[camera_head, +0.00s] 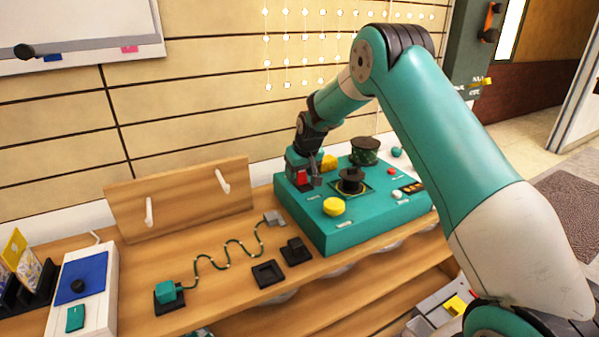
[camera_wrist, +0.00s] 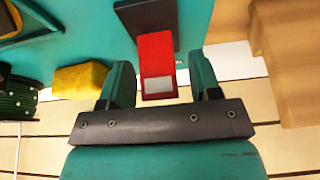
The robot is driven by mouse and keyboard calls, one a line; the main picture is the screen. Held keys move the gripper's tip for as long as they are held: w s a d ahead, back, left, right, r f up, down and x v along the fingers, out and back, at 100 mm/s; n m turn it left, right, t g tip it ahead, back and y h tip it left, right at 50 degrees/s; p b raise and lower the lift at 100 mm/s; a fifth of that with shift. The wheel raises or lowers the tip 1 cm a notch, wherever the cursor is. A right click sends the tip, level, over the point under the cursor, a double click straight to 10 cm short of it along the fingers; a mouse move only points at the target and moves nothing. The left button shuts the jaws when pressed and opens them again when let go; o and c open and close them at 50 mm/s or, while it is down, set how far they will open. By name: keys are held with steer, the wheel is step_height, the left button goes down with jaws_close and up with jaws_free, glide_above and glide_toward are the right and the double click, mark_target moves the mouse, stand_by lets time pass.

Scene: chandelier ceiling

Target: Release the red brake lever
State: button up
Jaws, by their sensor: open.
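The red brake lever (camera_wrist: 157,62) has a pale patch near its end and sits on a dark base plate (camera_wrist: 147,14) on the teal control box. In the wrist view my gripper (camera_wrist: 162,82) is open, with one finger on each side of the lever and gaps visible on both sides. In the head view the lever (camera_head: 302,177) shows as a small red patch at the left back of the teal control box (camera_head: 345,232). My gripper (camera_head: 303,170) is right at it there and partly hides it.
A yellow block (camera_wrist: 80,78) lies close beside the gripper. The box also carries a yellow button (camera_head: 334,206), a dark green-patterned drum (camera_head: 365,150) and a black knob (camera_head: 351,181). A wooden board (camera_head: 182,199) stands left. A wavy wire (camera_head: 222,252) crosses the bench.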

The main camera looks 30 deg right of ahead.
steer(key=c, duration=0.9)
steer(key=shift+s+f+t+b, duration=0.15)
steer(key=shift+t+b, duration=0.15)
steer(key=shift+b, duration=0.3)
steer(key=shift+s+t+b, duration=0.25)
steer(key=shift+t+b, duration=0.55)
steer(key=shift+b, duration=0.3)
steer(key=shift+s+r+t+b, duration=0.15)
steer(key=shift+r+t+b, duration=0.15)
steer(key=shift+t+b, duration=0.2)
steer(key=o, duration=0.9)
